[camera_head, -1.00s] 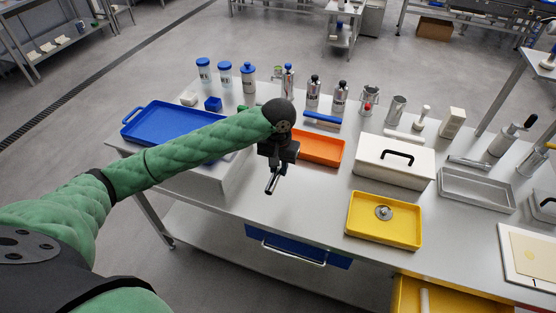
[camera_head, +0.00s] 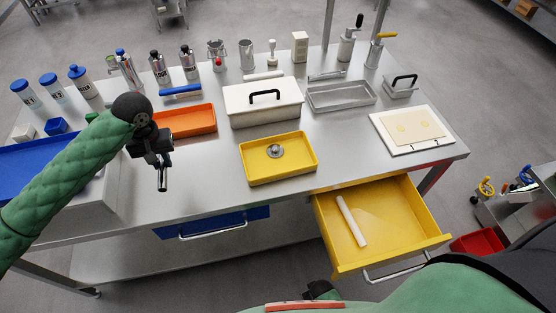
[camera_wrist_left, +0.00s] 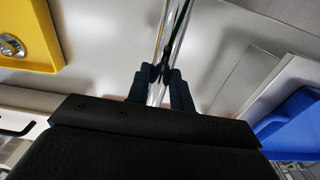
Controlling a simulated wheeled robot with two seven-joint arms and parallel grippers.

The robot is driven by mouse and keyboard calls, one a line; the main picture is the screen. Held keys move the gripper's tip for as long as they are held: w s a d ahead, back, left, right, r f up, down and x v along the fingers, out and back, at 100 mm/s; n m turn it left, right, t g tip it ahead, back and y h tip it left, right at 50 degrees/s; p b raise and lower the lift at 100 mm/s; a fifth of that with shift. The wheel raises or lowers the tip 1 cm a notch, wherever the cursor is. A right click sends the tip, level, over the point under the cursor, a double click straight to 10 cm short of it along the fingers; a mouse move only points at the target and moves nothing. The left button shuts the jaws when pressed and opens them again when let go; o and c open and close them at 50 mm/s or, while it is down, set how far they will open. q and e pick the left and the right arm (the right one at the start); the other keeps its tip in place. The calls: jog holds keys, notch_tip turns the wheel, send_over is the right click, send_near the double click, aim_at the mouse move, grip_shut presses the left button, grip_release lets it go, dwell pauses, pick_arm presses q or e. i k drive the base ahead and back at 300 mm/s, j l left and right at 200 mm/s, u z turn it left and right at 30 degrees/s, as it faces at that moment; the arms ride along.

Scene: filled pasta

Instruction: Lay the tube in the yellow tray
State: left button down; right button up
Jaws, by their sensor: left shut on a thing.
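My left gripper (camera_head: 160,160) is shut on a shiny metal tube (camera_head: 163,178), which points down, above the front of the worktop. In the left wrist view, the tube (camera_wrist_left: 172,40) runs between the fingertips (camera_wrist_left: 162,75). The yellow tray (camera_head: 285,173) stands on the worktop to the right of the gripper, clear of it. A round metal disc (camera_head: 275,151) lies in the tray. The tray's corner also shows in the left wrist view (camera_wrist_left: 45,45).
An orange tray (camera_head: 190,122) lies behind the gripper, and a blue tray (camera_head: 20,160) at the left. A white lidded box (camera_head: 262,109) stands behind the yellow tray. A yellow drawer (camera_head: 400,205) is open below, holding a white roll (camera_head: 351,220). Bare worktop lies between gripper and tray.

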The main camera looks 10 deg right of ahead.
aim_at(280, 169)
jog(key=j+z, duration=0.15)
jog(key=z, duration=1.2)
jog(key=j+z, duration=0.35)
jog(key=k+j+z, duration=0.15)
jog(key=j+z, duration=0.15)
jog(key=k+j+z, duration=0.15)
jog(key=j+z, duration=0.2)
jog(key=k+j+z, duration=0.3)
jog(key=k+j, duration=0.1)
jog(key=j, duration=0.2)
jog(key=k+j, duration=0.15)
jog(key=j, duration=0.15)
